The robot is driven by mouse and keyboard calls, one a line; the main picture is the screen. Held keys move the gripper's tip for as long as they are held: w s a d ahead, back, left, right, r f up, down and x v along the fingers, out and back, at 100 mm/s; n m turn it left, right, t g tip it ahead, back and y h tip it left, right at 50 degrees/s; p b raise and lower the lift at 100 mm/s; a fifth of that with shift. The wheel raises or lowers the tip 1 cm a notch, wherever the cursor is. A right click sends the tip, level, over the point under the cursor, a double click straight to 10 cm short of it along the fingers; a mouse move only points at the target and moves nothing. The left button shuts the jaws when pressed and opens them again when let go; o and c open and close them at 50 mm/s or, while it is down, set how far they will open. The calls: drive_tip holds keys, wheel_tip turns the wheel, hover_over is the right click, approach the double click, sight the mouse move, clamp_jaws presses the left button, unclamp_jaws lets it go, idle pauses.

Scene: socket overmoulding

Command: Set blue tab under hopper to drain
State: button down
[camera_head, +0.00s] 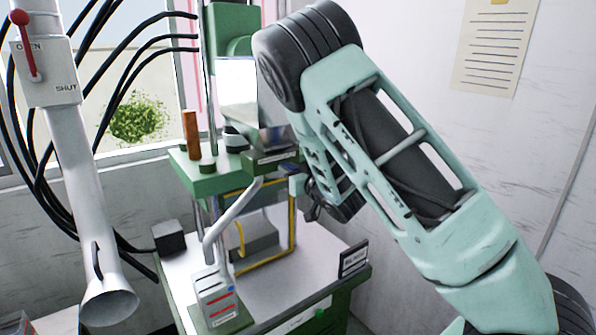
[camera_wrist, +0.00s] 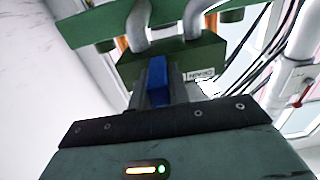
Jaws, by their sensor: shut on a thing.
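The blue tab (camera_wrist: 157,80) shows in the wrist view, upright between the two dark fingers of my gripper (camera_wrist: 158,88), which are shut on it. The tab is at the front of a green block (camera_wrist: 185,58). A white label (camera_wrist: 203,73) beside it carries upside-down lettering that seems to read DRAIN. In the head view the grey metal hopper (camera_head: 238,88) stands above a dark labelled plate (camera_head: 272,158) on the machine.
A green platform (camera_head: 205,182) with an orange cylinder (camera_head: 190,134) is left of the hopper. A yellow frame (camera_head: 292,225) and bent grey pipe (camera_head: 232,215) stand below. A white chute with a red OPEN/SHUT lever (camera_head: 27,50) is at left. A small black sign (camera_head: 353,259) stands on the table.

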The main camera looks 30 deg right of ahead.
sight(263, 170)
drive_tip(key=a+b, duration=0.1)
drive_tip(key=a, duration=0.4)
drive_tip(key=shift+s+a, duration=0.1)
drive_tip(key=shift+a, duration=0.3)
drive_tip(key=c, duration=1.3)
unclamp_jaws()
drive_tip(key=shift+a, duration=0.15)
